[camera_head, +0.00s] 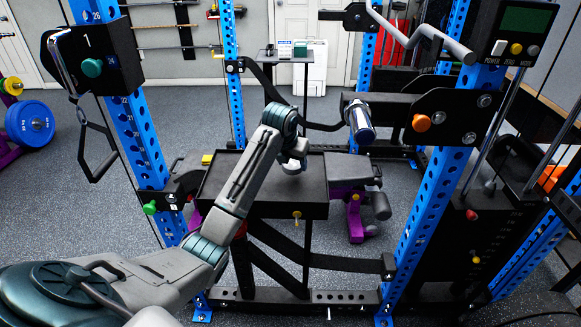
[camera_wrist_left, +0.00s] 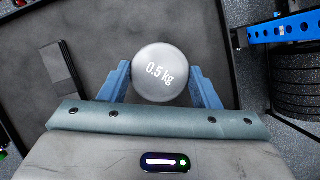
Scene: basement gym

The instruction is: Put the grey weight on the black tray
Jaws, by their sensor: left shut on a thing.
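The grey weight (camera_wrist_left: 160,72), round and marked "0.5 kg", sits between the two blue fingers of my left gripper (camera_wrist_left: 160,80) in the left wrist view. The gripper is shut on it. In the head view my left gripper (camera_head: 292,163) is over the black tray (camera_head: 262,209), a wide dark rimmed surface inside the rack. The dark tray surface also fills much of the left wrist view (camera_wrist_left: 105,45) behind the weight. The gap between weight and tray is hard to judge. My right gripper is not in view.
Blue rack posts (camera_head: 138,130) and (camera_head: 425,200) stand either side of the tray. A black bar with a chrome end (camera_head: 361,121) juts in at the right. A small stand (camera_head: 289,57) with items is farther back. A flat dark strip (camera_wrist_left: 62,75) lies left of the weight.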

